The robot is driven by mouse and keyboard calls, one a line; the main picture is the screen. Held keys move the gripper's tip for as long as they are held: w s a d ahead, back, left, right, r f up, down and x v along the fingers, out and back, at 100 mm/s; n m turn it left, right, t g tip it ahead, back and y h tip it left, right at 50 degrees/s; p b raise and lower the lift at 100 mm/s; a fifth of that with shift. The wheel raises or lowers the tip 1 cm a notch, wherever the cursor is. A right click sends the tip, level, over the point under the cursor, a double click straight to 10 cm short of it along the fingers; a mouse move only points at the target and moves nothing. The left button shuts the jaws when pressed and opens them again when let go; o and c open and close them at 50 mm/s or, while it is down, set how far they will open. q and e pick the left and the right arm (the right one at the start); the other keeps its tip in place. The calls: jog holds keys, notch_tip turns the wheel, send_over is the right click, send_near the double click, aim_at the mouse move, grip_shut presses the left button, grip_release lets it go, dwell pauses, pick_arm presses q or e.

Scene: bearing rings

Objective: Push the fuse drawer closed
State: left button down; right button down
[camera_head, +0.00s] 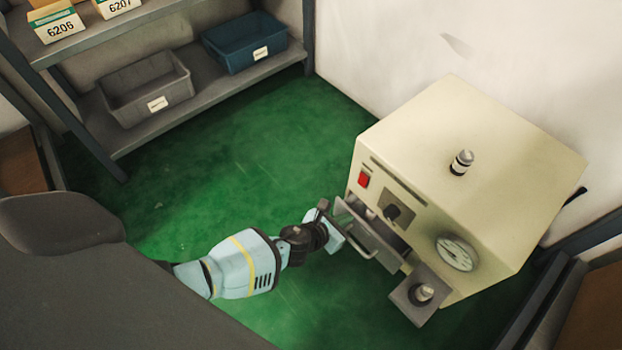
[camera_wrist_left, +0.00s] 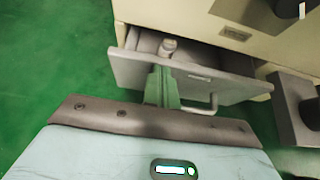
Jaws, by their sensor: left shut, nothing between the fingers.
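The fuse drawer (camera_head: 372,243) stands partly open from the front of the cream machine (camera_head: 480,190). In the left wrist view its grey front panel (camera_wrist_left: 200,82) has a bar handle (camera_wrist_left: 205,107), and a small cylindrical fuse-like piece (camera_wrist_left: 168,46) shows just behind the panel's top edge. My left gripper (camera_head: 337,238) is at the left part of the drawer front. In the left wrist view its shut, empty fingers (camera_wrist_left: 160,80) overlap the panel, left of the handle; I cannot tell whether they touch it. My right gripper is not in view.
The machine front has a red switch (camera_head: 364,179), a black knob (camera_head: 393,213), a round gauge (camera_head: 456,252) and a jutting bracket with a knob (camera_head: 422,294) right of the drawer. A shelf with grey (camera_head: 146,87) and blue (camera_head: 245,41) bins stands at the back left. Green floor between is clear.

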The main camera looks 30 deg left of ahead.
aim_at(353, 213)
pick_arm(q)
jog(key=shift+w+d+f, duration=0.1)
jog(key=shift+w+d, duration=0.1)
jog(key=shift+w, duration=0.35)
jog(key=shift+w+d, duration=0.2)
jog(key=shift+w, duration=0.35)
jog(key=shift+w+d+b, duration=0.2)
jog(key=shift+w+b, duration=0.2)
jog(key=shift+w, duration=0.1)
jog(key=shift+w+r, duration=0.15)
jog(key=shift+r, duration=0.1)
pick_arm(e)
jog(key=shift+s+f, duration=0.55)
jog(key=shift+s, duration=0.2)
